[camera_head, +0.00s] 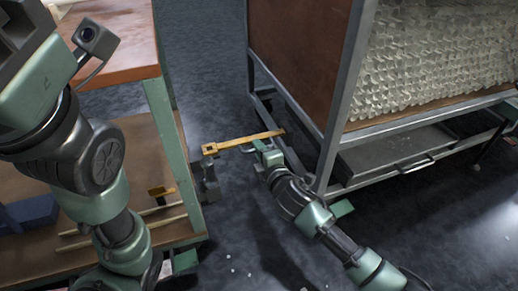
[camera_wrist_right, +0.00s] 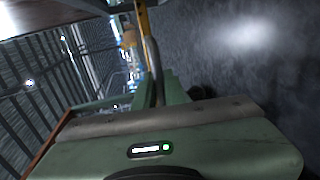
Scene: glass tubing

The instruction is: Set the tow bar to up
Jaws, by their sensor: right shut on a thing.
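The tow bar (camera_head: 235,143) is a flat yellow bar with a square eye at its left end. It reaches out from the lower frame of a wheeled cart (camera_head: 335,120), sloping slightly down to the left in the picture. My right gripper (camera_head: 262,147) is shut on the bar between its middle and the cart end. In the right wrist view, a yellow strip of the bar (camera_wrist_right: 143,22) shows beyond the fingers (camera_wrist_right: 157,88); the grip itself is partly hidden. My left gripper (camera_head: 18,22) is partly in view at the top left, its fingertips cut off or hidden.
A green-framed workbench (camera_head: 172,135) stands at left, with a dark fitting (camera_head: 211,185) low on its side near the bar's eye. The cart carries stacked glass tubing (camera_head: 440,55) above a metal drawer (camera_head: 395,155). Open dark floor (camera_head: 215,60) lies between them.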

